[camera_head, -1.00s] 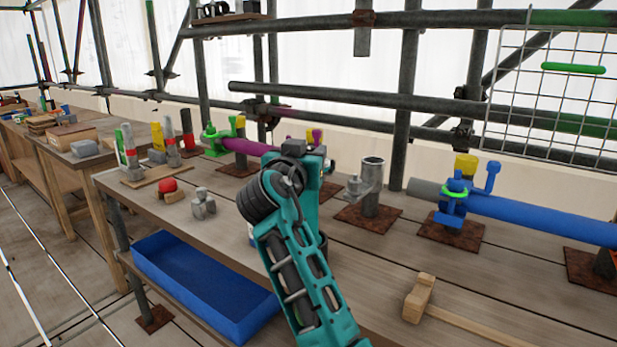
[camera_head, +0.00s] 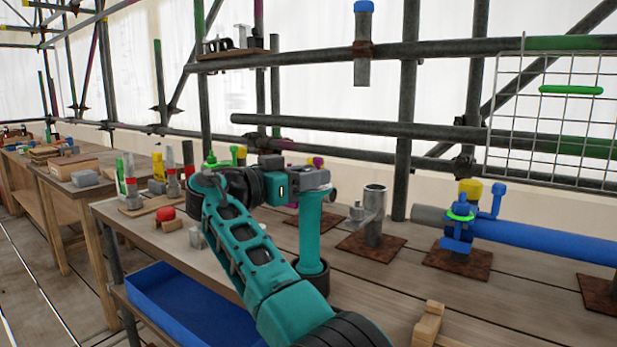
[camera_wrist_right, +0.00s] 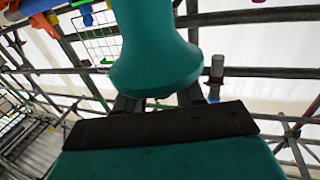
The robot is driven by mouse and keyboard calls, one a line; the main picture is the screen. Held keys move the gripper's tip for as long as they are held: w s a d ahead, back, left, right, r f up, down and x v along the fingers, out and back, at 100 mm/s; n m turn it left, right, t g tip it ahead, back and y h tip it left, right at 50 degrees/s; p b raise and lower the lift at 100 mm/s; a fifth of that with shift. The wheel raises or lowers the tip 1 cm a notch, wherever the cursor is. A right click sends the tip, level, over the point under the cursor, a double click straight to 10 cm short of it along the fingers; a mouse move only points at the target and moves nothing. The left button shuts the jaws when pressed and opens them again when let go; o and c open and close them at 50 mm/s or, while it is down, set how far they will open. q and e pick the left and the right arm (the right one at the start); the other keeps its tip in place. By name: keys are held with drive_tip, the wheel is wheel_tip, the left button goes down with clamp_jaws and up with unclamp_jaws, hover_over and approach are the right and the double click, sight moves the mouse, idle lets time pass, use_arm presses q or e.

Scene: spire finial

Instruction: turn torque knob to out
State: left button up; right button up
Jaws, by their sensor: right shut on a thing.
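My right gripper (camera_head: 312,182) is above the middle of the bench (camera_head: 367,285), at the end of my teal right arm. It is shut on a teal handle-like piece (camera_head: 311,225), which stands nearly upright below it with a black round foot (camera_head: 312,278). In the right wrist view the flared end of this teal piece (camera_wrist_right: 155,62) sits between the dark fingers (camera_wrist_right: 158,102) of my gripper. I cannot make out a torque knob or its markings; my wrist and the teal piece may hide it. My left gripper is not in view.
A grey upright pipe fitting (camera_head: 374,212) stands right of my gripper. A blue pipe (camera_head: 540,230) with clamps lies further right. A red-topped block (camera_head: 168,214) is at left, above a blue tray (camera_head: 180,310).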

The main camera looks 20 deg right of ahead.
drive_tip(key=shift+m+g, duration=0.3)
drive_tip(key=shift+g, duration=0.1)
idle(0.3)
drive_tip(key=o, duration=0.9)
drive_tip(key=shift+d, duration=0.1)
drive_tip(key=shift+o, duration=0.2)
